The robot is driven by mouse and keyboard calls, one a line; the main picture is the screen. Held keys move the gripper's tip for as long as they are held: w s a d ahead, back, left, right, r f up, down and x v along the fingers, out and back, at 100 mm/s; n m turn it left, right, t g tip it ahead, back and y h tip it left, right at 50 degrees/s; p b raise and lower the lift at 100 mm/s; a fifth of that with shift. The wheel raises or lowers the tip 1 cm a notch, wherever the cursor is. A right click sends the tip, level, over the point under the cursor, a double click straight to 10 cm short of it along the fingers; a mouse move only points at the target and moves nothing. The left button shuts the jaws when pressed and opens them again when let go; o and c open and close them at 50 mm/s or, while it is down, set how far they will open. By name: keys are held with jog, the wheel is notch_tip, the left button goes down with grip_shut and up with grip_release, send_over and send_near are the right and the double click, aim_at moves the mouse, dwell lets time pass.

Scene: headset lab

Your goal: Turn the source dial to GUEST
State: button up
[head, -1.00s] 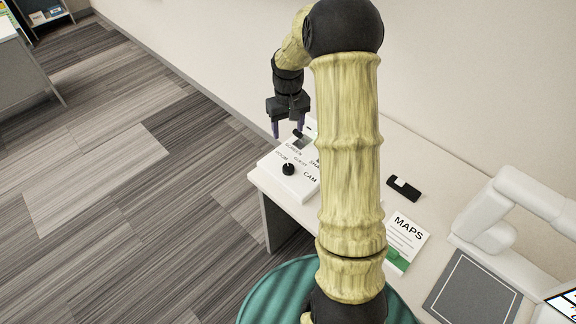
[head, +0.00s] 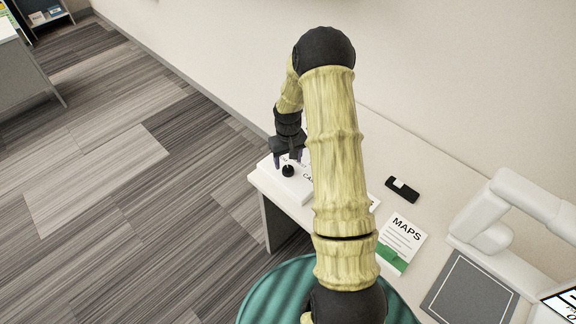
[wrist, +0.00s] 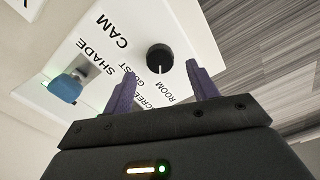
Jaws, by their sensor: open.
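The source dial (head: 288,171) is a round black knob on a white panel box (head: 296,189) at the desk's left end. In the wrist view the dial (wrist: 160,58) has a white pointer line aimed down the picture, nearer the ROOM lettering than GUEST. Words CAM, GUEST, ROOM and SCREEN are printed around it, the last partly hidden by a finger. My gripper (head: 287,160) is over the panel beside the dial. In the wrist view my gripper (wrist: 161,80) is open and empty, its purple fingers apart, with the dial beyond the gap between them, apparently untouched.
A blue knob (wrist: 67,87) sits on the panel near SHADE. A MAPS leaflet (head: 401,243), a black device (head: 402,189), a white jointed arm (head: 520,205) and a grey mat (head: 470,290) lie along the desk. A teal round seat (head: 262,296) stands in front.

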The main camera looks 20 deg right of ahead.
aim_at(288, 169)
notch_tip(288, 169, down, 4)
jog(key=shift+f, duration=0.1)
jog(key=c, duration=1)
